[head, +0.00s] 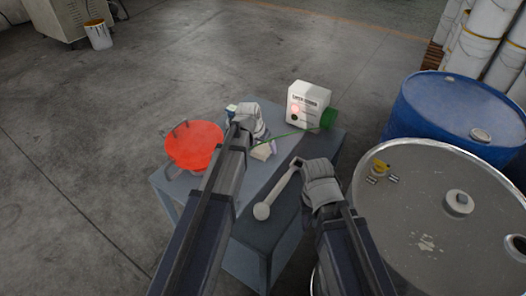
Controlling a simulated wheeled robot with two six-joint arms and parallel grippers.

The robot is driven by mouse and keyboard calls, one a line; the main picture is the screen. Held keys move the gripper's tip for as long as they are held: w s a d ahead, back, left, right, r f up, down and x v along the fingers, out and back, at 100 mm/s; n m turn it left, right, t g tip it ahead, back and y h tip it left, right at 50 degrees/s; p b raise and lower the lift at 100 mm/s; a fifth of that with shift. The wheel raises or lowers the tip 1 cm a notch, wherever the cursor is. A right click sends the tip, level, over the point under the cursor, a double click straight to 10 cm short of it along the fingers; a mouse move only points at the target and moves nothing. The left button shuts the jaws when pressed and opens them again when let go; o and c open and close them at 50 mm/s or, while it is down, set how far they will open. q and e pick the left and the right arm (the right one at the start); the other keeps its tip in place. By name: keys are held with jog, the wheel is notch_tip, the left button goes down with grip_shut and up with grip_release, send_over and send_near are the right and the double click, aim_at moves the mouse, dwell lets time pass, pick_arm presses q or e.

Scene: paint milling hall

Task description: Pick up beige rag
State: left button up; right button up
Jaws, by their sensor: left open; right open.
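A small beige piece (262,152), which looks like the beige rag, lies on the grey table (174,188) near its middle. It is partly hidden by my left gripper. My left gripper (257,134) is open, just above and behind the beige piece in the head view. I cannot tell whether they touch. My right gripper (318,178) is open over the right part of the table. A grey rod with a pale round end (263,211) lies beside it to the left; I cannot tell whether they touch.
A red round container (194,146) stands on the table's left side. A white labelled box (308,104) with a green cylinder (328,118) and green cable stands at the back. A grey drum (430,225) and blue drum (455,105) crowd the right.

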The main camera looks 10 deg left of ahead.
aim_at(262, 148)
pick_arm(q)
jog(key=shift+f, duration=0.25)
dwell(0.3)
jog(key=shift+c, duration=0.2)
jog(key=c, duration=1.2)
jog(key=shift+o, duration=0.2)
jog(key=shift+r, duration=0.1)
notch_tip(262, 148, up, 10)
jog(key=p, duration=1)
jog(key=shift+r, duration=0.2)
